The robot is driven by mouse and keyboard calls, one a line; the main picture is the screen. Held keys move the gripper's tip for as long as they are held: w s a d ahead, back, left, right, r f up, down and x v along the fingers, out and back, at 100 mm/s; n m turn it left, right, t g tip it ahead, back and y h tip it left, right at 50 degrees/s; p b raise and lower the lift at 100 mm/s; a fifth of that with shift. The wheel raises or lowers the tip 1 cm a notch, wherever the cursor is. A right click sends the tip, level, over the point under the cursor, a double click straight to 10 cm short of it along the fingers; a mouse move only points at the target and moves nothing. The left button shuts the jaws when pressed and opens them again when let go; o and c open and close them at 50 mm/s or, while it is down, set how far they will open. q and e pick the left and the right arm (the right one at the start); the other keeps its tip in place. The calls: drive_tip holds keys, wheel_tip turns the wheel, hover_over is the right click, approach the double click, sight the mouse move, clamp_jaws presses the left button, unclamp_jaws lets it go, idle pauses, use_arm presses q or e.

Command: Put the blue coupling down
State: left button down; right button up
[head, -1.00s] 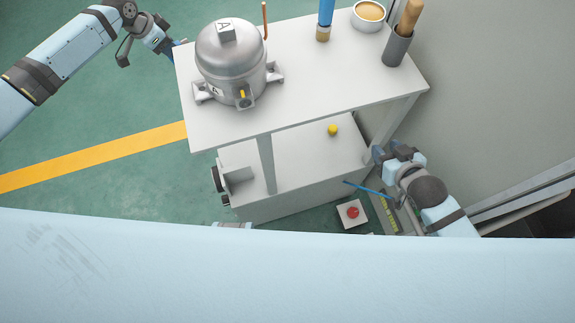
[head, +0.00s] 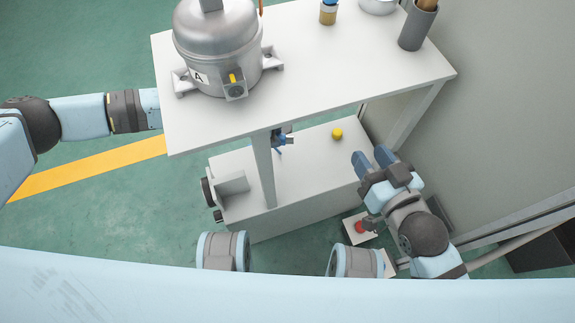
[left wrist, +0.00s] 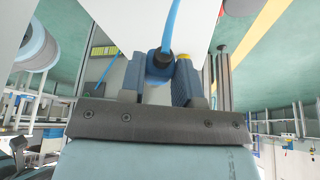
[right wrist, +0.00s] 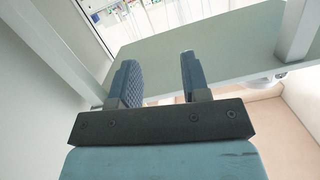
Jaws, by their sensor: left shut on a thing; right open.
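The blue coupling (left wrist: 159,64) is between the blue finger pads of my left gripper (left wrist: 160,82), with a blue hose running up from it in the left wrist view. In the head view, my left arm passes under the tabletop. My left gripper (head: 279,133) shows small beside the near table leg, over the lower shelf, with a bit of blue at it. Whether the coupling touches a surface cannot be told. My right gripper (head: 373,160) is open and empty beside the right end of the lower shelf; its parted fingers also show in the right wrist view (right wrist: 156,80).
A silver compressor (head: 215,45) stands on the white table (head: 330,60). A brush, a bowl (head: 378,5) and a grey cup (head: 417,28) are at the back right. A yellow cap-like piece (head: 337,134) lies on the lower shelf (head: 310,150). A red button (head: 360,227) is near my right arm.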

use_arm(q)
drive_tip(key=s+d+f, duration=0.1)
drive_tip(key=s+d, duration=0.1)
drive_tip(key=b, duration=0.2)
hover_over(286, 167)
drive_tip(key=a, duration=0.1)
wheel_tip(286, 167, down, 6)
drive_tip(key=shift+a+r, duration=0.15)
drive_tip(key=shift+r, duration=0.05)
drive_tip(key=shift+s+f+b, duration=0.1)
drive_tip(key=shift+f+b, duration=0.25)
drive_tip(key=shift+f, duration=0.15)
wheel_tip(286, 167, down, 2)
drive_tip(key=shift+f+b, duration=0.25)
drive_tip(key=shift+b, duration=0.3)
drive_tip(key=shift+f, duration=0.5)
drive_tip(key=c, duration=0.8)
unclamp_jaws()
use_arm(e)
wheel_tip(286, 167, up, 7)
drive_tip(key=a+t+y, duration=0.2)
drive_tip(key=t, duration=0.1)
drive_tip(key=shift+s+a+y, duration=0.15)
drive_tip(key=shift+s+y, duration=0.15)
